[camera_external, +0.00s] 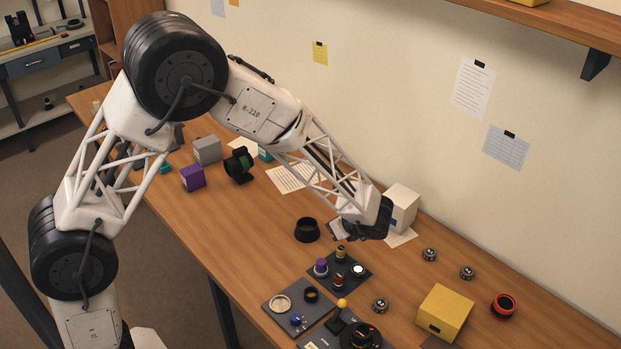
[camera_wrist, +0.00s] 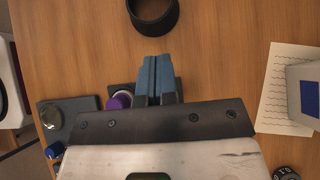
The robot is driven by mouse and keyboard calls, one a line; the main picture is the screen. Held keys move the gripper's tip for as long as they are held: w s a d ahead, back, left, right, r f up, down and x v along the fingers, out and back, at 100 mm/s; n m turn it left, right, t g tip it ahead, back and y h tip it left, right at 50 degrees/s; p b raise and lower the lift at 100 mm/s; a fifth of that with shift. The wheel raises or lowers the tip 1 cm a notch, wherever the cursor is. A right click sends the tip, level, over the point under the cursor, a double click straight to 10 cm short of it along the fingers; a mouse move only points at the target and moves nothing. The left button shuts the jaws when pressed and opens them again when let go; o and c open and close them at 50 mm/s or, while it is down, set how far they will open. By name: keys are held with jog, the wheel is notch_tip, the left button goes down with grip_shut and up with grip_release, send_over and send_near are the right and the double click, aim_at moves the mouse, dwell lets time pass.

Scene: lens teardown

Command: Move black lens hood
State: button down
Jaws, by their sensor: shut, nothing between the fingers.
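The black lens hood (camera_external: 307,235) stands on the wooden table as a dark open ring, left of my gripper (camera_external: 342,234) in the external view. In the wrist view the hood (camera_wrist: 156,27) is at the top edge, partly cut off, ahead of my fingertips (camera_wrist: 157,60). My gripper is shut and empty, its blue-grey fingers together, with a gap between them and the hood. In the external view the fingers are small and hard to make out.
Dark trays (camera_external: 282,313) with small lens parts, including a purple-topped one (camera_external: 321,266), lie in front of the hood. A white box (camera_external: 402,205) stands behind my gripper. A yellow box (camera_external: 444,313) is at right.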

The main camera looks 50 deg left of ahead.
aim_at(317, 231)
jog(key=shift+x, duration=3.35)
jog(key=shift+a, duration=0.1)
jog(key=a, duration=2)
jog(key=shift+a, duration=0.15)
jog(key=v, duration=1)
